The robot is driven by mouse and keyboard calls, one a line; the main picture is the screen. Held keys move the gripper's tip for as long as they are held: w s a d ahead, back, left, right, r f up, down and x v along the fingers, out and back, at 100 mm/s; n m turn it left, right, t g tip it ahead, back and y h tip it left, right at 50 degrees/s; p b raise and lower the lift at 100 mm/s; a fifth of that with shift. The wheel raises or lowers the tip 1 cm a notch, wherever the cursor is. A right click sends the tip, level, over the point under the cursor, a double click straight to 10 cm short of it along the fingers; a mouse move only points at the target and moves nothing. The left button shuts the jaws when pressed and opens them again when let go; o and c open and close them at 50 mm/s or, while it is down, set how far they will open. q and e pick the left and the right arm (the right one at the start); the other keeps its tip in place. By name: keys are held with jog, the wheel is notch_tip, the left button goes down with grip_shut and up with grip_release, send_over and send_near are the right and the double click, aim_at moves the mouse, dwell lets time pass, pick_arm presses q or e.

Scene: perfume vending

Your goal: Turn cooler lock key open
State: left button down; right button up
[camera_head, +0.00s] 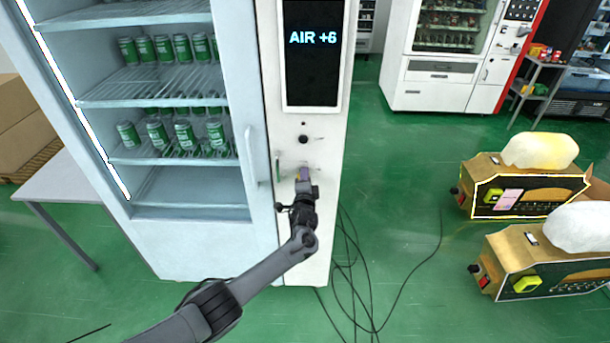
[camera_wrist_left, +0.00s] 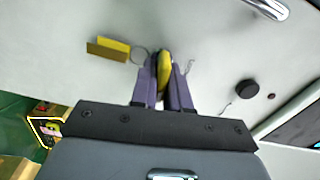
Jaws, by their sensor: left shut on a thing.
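The cooler (camera_head: 191,245) stands at the left with its glass door in front of shelves of green cans. Its white lock panel (camera_head: 327,140) is to the right of the door. In the left wrist view, my left gripper (camera_wrist_left: 164,70) is shut on a yellow key (camera_wrist_left: 164,74) at the panel's face. A ring (camera_wrist_left: 139,55) and a yellow tag (camera_wrist_left: 108,48) are beside the key. In the head view, my left gripper (camera_head: 303,178) is at the panel below a black round knob (camera_head: 303,139) and hides the key. The lock itself is hidden.
The door handle (camera_head: 250,155) is just left of my gripper. A dark display (camera_head: 312,50) reads "AIR +6". Black cables (camera_head: 352,270) lie on the green floor. Two yellow-brown machines (camera_head: 525,190) stand at the right.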

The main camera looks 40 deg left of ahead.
pick_arm(q)
jog(key=shift+m, duration=0.6)
jog(key=shift+f+m, duration=0.1)
jog(key=shift+m, duration=0.2)
jog(key=c, duration=1.2)
grip_release()
jog(key=shift+s+d+p, duration=0.3)
jog(key=shift+s+p, duration=0.1)
jog(key=shift+p, duration=0.2)
jog(key=p+v, duration=0.2)
jog(key=v, duration=0.7)
jog(key=shift+s+d+p, duration=0.2)
jog(key=shift+s+p, duration=0.15)
jog(key=shift+p, duration=0.05)
